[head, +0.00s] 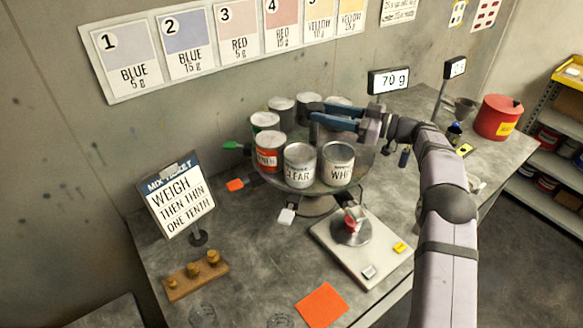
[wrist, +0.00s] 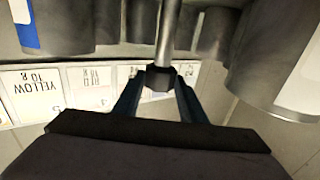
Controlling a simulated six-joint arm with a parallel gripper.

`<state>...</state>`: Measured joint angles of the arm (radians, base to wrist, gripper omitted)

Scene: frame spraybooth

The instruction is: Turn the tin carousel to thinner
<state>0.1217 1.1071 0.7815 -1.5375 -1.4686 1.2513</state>
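The tin carousel (head: 345,184) is a round turntable on the bench with several grey tins around it. At its front stand a tin marked CLEAR (head: 300,166) and one that seems to read WHITE (head: 337,165). Left of them is a tin with an orange-red label (head: 268,156), its word only partly legible. Behind that is a green-labelled tin (head: 264,122). My gripper (head: 314,117) reaches in from the right above the carousel's middle. In the wrist view its blue fingers flank a dark knob (wrist: 158,79) on a metal post; whether they press on it is unclear.
Green (head: 231,145), orange (head: 236,185) and white (head: 287,215) tabs stick out around the carousel. A scale (head: 375,243) stands close in front, with a display (head: 389,81) behind. A sign (head: 178,198) and wooden weight block (head: 197,277) stand to the left.

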